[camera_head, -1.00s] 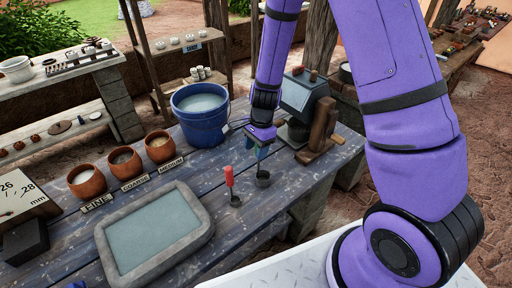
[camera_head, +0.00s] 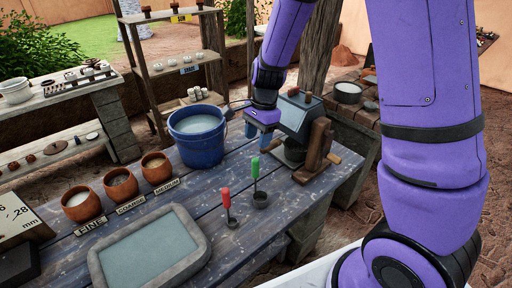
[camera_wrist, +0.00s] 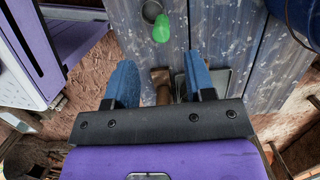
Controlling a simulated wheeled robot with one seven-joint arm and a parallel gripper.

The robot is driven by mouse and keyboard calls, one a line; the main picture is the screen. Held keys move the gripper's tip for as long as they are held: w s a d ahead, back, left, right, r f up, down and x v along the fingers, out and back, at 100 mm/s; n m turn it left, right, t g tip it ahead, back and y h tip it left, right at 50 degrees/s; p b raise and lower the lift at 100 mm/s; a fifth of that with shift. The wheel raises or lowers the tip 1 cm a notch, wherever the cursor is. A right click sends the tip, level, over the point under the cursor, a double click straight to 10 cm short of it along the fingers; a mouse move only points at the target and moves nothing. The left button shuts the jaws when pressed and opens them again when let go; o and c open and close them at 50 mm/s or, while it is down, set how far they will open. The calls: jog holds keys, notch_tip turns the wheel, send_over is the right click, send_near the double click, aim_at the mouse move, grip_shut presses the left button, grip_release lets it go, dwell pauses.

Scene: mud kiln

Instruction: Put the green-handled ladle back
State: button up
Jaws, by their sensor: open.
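A red-handled tool (camera_head: 227,205) stands just left of the ladle. A blue bucket (camera_head: 199,145) stands behind to the left, and a grey-rimmed tray (camera_head: 195,252) lies front left. A wooden-framed device (camera_head: 313,150) stands close right of my gripper.

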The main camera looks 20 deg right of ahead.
jog(key=shift+d+r, duration=0.1)
jog(key=shift+r, duration=0.4)
jog(key=s+d+r+n+t+h, duration=0.1)
jog(key=s+d+r+n+t, duration=0.2)
jog(key=s+r+n, duration=0.4)
jog(key=s+d+r+n+t+h, duration=0.1)
jog(key=s+r+n, duration=0.6)
jog(key=s+r, duration=0.9)
jog(key=shift+s+d+r+t, duration=0.15)
jog(key=shift+s+d+t, duration=0.25)
jog(key=shift+d+t, duration=0.7)
